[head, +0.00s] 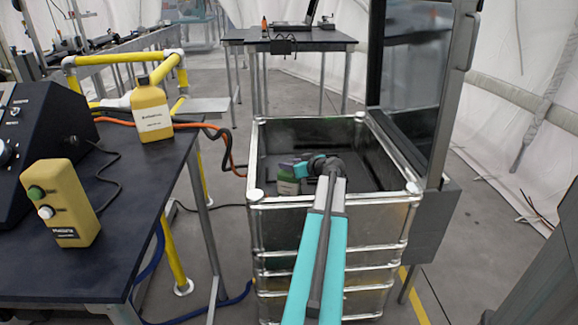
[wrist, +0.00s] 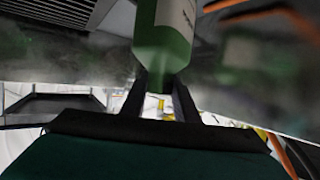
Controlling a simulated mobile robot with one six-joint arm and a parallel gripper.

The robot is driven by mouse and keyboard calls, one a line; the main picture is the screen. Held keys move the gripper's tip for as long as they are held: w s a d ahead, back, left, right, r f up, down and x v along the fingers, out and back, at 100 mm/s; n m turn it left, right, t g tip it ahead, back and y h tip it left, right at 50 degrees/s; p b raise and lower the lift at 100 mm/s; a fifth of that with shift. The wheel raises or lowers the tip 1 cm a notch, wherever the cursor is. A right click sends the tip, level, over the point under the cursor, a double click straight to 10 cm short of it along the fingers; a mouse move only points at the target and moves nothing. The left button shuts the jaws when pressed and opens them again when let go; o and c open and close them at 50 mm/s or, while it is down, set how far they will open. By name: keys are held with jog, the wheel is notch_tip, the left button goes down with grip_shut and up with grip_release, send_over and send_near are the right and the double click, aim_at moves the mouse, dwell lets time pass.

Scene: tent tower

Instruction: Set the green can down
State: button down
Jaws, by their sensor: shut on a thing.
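The green can (head: 287,187) is inside the open-topped metal bin (head: 330,222), near its left side. In the wrist view the green can (wrist: 166,45), with a white label, is between the two dark fingers. My gripper (wrist: 162,82) is shut on the can at one end. In the head view my gripper (head: 292,171) is small and partly hidden, below the bin's rim. I cannot tell whether the can touches the bin's floor.
On the left, a dark table (head: 130,215) holds a yellow bottle (head: 152,108) and a yellow button box (head: 60,203). Another table (head: 330,42) stands behind.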

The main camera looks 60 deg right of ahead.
jog(key=c, duration=1.4)
grip_release()
jog(key=shift+r, duration=0.1)
jog(key=v, duration=0.7)
jog(key=shift+s+a+r+p, duration=0.15)
jog(key=shift+s+p, duration=0.1)
jog(key=shift+p, duration=0.15)
jog(key=shift+r, duration=0.1)
